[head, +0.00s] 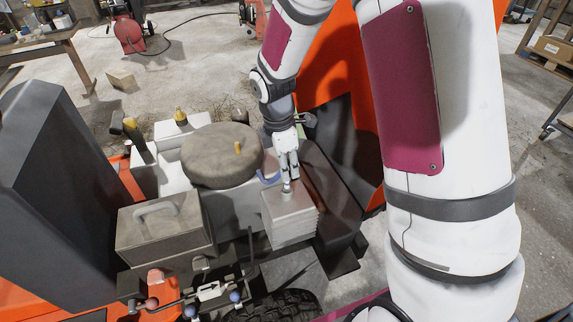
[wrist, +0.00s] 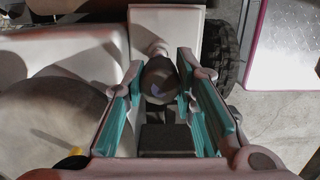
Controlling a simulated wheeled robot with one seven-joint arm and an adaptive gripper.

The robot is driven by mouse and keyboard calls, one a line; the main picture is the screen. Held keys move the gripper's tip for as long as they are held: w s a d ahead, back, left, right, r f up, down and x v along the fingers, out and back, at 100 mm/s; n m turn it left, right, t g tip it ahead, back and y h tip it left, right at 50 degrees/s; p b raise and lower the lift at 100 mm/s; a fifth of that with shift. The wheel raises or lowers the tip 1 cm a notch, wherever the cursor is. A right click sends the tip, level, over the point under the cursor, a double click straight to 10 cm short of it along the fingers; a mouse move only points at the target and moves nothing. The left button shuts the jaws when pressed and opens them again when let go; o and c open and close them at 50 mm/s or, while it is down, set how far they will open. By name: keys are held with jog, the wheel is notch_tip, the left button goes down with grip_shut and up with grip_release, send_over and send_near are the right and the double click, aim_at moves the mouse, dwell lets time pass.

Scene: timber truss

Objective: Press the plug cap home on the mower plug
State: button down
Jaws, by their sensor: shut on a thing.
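My gripper (head: 288,180) points down over the finned engine block (head: 290,222), at its top face. In the wrist view its two teal-padded fingers (wrist: 160,88) are shut on a dark, rounded piece, which I take to be the plug cap (wrist: 161,80). Just beyond the cap a pale round boss (wrist: 152,47) stands on the block; I take it to be the plug's seat. The cap hides the plug itself. I cannot tell whether the cap is seated or only touching. In the head view the fingers mostly cover the cap.
A round, grey-brown engine cover (head: 222,155) lies just left of my gripper. A grey box with a handle (head: 160,226) and coloured levers (head: 210,292) are at the front left. An orange mower panel (head: 335,75) rises behind my arm.

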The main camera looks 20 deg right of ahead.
jog(key=shift+f+b, duration=1.35)
jog(key=shift+f, duration=0.95)
jog(key=c, duration=1.2)
grip_release()
jog(key=r, duration=0.4)
jog(key=a+r, duration=0.1)
jog(key=r, duration=0.7)
jog(key=shift+a, duration=0.2)
jog(key=s+d+r+m, duration=0.2)
jog(key=s+r+m, duration=0.8)
jog(key=s, duration=0.6)
jog(key=s+m+y, duration=0.1)
jog(key=s+m, duration=0.7)
jog(key=s, duration=0.8)
notch_tip(320, 180, up, 24)
jog(key=t+p, duration=0.4)
jog(key=p, duration=1.7)
jog(key=shift+a+r+p, duration=0.15)
jog(key=shift+p, duration=0.2)
